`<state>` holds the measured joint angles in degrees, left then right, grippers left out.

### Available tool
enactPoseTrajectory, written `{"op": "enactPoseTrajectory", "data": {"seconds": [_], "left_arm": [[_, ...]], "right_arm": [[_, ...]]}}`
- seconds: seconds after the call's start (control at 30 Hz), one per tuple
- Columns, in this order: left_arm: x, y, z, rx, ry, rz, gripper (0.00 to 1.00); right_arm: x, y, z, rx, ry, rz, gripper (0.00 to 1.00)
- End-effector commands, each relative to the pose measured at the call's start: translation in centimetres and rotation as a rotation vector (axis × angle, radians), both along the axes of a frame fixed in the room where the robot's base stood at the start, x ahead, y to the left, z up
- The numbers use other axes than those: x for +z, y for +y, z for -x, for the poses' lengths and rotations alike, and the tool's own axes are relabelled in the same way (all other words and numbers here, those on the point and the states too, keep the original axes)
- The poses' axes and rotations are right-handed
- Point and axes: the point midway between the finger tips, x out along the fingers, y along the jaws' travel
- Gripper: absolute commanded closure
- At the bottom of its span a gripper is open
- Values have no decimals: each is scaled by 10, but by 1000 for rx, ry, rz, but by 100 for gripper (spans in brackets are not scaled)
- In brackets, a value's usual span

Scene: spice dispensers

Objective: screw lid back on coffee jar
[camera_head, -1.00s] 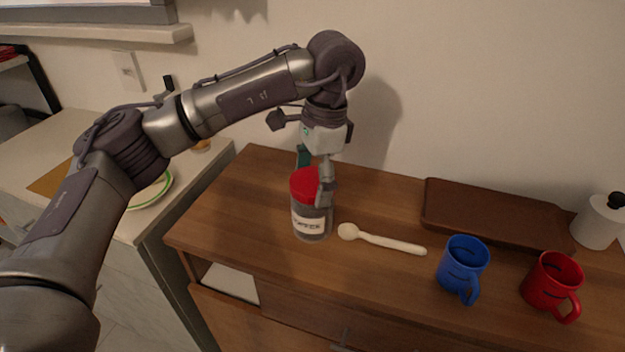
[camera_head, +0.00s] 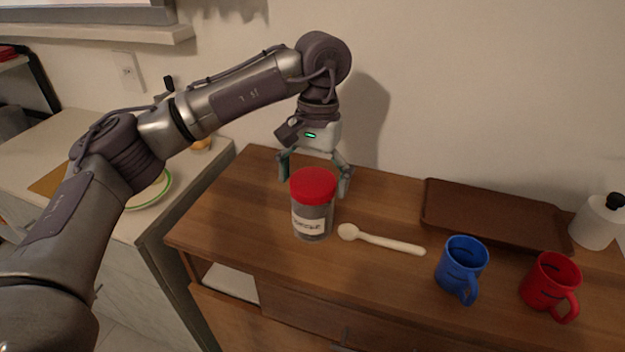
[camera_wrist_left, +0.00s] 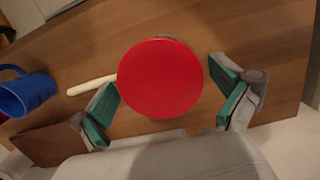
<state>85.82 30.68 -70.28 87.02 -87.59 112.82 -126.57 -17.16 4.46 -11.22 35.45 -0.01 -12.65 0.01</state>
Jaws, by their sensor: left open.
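The coffee jar (camera_head: 312,222) stands upright on the wooden cabinet top, with a label on its front. The red lid (camera_head: 313,185) sits on top of it; whether it is screwed tight I cannot tell. My left gripper (camera_head: 314,186) is open above and behind the jar, its fingers spread to either side of the lid. In the left wrist view the round lid (camera_wrist_left: 160,78) fills the middle, between the two open green-padded fingers (camera_wrist_left: 163,108), with gaps on both sides. My right gripper is not seen.
A cream spoon (camera_head: 380,240) lies just right of the jar. A blue mug (camera_head: 460,266) and a red mug (camera_head: 550,284) stand farther right. A brown tray (camera_head: 495,214) lies at the back. The cabinet top (camera_head: 235,205) left of the jar is clear.

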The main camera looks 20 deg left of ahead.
Motion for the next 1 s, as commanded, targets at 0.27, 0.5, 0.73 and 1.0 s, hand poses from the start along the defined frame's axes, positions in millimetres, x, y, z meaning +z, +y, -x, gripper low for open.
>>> {"op": "enactPoseTrajectory", "data": {"seconds": [0.27,0.5,0.73,1.0], "left_arm": [[-1,0,0,392,0,1,0],[-1,0,0,736,0,0,0],[-2,0,0,896,1,1,0],[-3,-1,0,1342,-1,2,0]], "right_arm": [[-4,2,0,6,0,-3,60],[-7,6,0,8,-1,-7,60],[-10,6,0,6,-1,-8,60],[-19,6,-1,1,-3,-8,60]]}}
